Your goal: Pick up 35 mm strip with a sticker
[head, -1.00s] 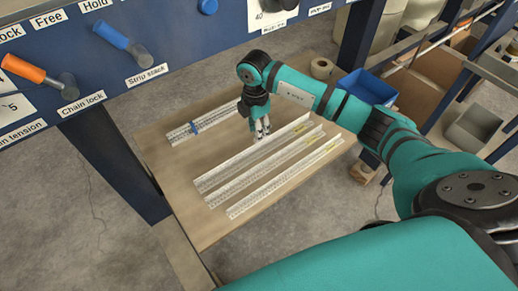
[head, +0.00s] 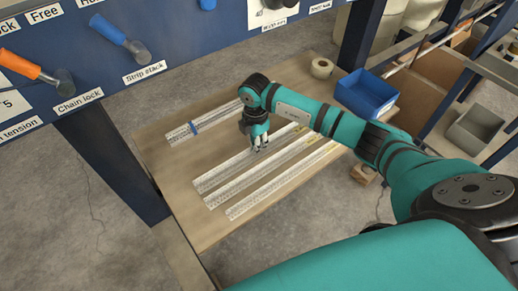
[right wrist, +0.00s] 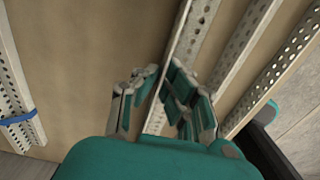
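Three pale perforated metal strips lie side by side on a wooden table (head: 172,195): a far one (head: 222,174), a middle one (head: 232,188) and a near one (head: 262,196). Yellowish stickers show toward the right ends of some, partly behind my arm. My right gripper (head: 259,149) is low at the far strip, pointing down. In the right wrist view its fingers (right wrist: 161,98) stand apart, with the far strip (right wrist: 193,35) running between them. Whether they touch it is unclear. My left gripper is not in view.
Another strip (head: 178,135) with a blue band (head: 194,127) lies at the back left. A tape roll (head: 322,68) and a blue bin (head: 366,94) stand at the back right. A blue panel (head: 170,40) with levers overhangs the table's left side.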

